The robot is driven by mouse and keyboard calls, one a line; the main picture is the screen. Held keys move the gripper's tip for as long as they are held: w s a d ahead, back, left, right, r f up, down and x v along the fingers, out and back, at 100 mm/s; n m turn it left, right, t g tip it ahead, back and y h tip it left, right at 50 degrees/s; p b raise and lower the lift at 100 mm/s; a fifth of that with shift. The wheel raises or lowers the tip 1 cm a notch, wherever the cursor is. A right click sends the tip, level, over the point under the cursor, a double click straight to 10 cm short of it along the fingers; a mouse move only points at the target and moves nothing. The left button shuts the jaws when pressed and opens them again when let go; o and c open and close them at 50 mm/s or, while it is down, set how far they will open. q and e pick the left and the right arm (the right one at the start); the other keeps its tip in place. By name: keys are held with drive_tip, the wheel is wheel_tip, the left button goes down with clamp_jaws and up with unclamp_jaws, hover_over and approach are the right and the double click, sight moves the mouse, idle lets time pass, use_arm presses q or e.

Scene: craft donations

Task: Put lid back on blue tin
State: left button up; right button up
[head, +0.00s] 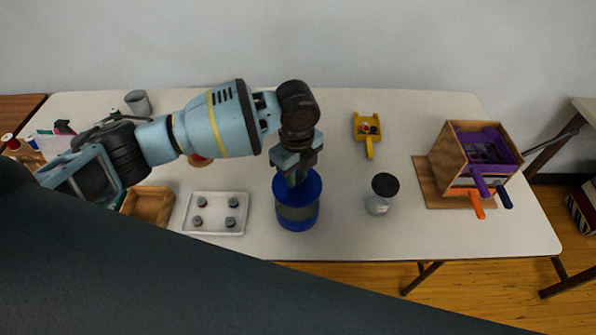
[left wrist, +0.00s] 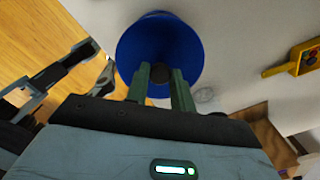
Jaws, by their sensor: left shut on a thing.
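The blue tin (head: 297,214), a blue cylinder with a grey band, stands upright near the table's front edge in the head view. My left gripper (head: 294,178) reaches down over it from above. The blue lid (head: 313,188) is at the tin's top. In the left wrist view the lid (left wrist: 138,45) is a round blue disc with a dark knob (left wrist: 159,83) at its centre. My left gripper (left wrist: 160,88) is shut on that knob. The lid looks level and lined up with the tin, but I cannot tell whether it is fully seated.
A white tray (head: 189,226) with several small pots lies left of the tin, by a wooden box (head: 149,206). A dark-lidded glass jar (head: 379,203) stands close right. A yellow scoop-like tray (head: 366,132) lies behind. A wooden holder (head: 449,158) stands far right.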

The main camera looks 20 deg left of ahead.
use_arm(q)
drive_tip(key=shift+f+b, duration=0.4)
drive_tip(key=shift+f, duration=0.5)
wheel_tip(320, 180, down, 2)
drive_tip(key=shift+f+b, duration=0.15)
drive_tip(key=shift+b, duration=0.45)
wheel_tip(320, 180, down, 2)
drive_tip(key=shift+f, duration=0.1)
use_arm(e)
drive_tip(key=shift+g, duration=0.4)
drive_tip(key=s+f, duration=0.2)
drive_tip(key=f, duration=0.1)
drive_tip(key=shift+s+a+f, duration=0.1)
drive_tip(key=shift+s+a, duration=0.25)
drive_tip(key=shift+d, duration=0.15)
drive_tip(key=shift+w+r, duration=0.25)
drive_tip(key=shift+r, duration=0.05)
drive_tip(key=shift+w+r, duration=0.25)
drive_tip(key=shift+r, duration=0.05)
use_arm(q)
drive_tip(key=shift+p, duration=0.3)
use_arm(e)
drive_tip(key=shift+w+r, duration=0.15)
drive_tip(key=shift+r, duration=0.05)
